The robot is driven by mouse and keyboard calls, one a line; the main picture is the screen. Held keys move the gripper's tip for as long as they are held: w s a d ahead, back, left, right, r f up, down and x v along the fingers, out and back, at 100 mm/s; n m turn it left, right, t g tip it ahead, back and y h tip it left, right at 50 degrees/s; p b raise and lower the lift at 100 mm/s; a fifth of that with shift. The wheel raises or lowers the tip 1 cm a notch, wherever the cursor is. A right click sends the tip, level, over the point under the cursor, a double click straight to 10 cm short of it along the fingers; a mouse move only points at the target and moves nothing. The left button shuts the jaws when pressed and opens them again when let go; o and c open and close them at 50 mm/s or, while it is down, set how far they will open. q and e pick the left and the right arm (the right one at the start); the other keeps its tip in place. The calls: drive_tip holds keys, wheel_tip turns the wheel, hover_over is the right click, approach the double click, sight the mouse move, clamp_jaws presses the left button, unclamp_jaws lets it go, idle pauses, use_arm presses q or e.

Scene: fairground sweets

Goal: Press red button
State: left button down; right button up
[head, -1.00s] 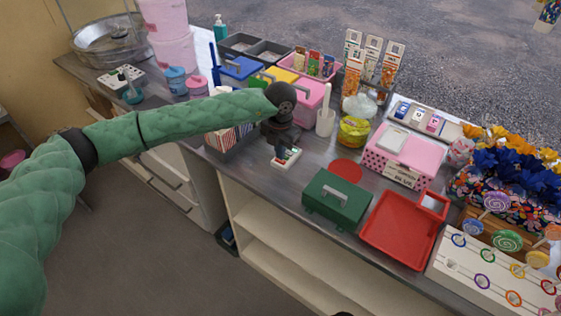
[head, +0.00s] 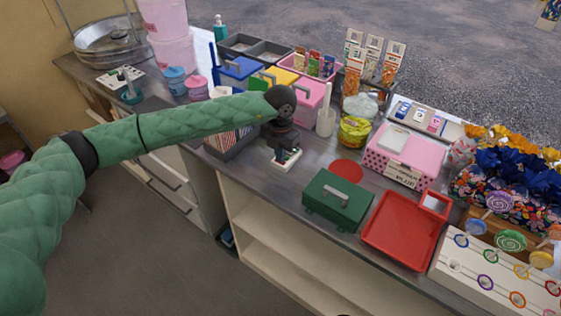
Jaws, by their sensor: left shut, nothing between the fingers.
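A small white button box (head: 284,165) stands near the front edge of the counter, left of the dark green cash box (head: 336,199). A green patch shows on its top; I cannot make out a red button, as my gripper covers part of the box. My left gripper (head: 284,151), dark grey, points down right over the box with its fingers shut and empty. I cannot tell whether the fingertips touch it.
A red round mat (head: 346,171) and a red tray (head: 400,238) lie to the right. A striped container (head: 222,137), a pink box (head: 310,97) and a white cup (head: 325,122) stand close around my gripper. Another white panel (head: 112,78) lies far left.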

use_arm(q)
wheel_tip(320, 180, up, 8)
drive_tip(key=p, duration=0.1)
idle(0.8)
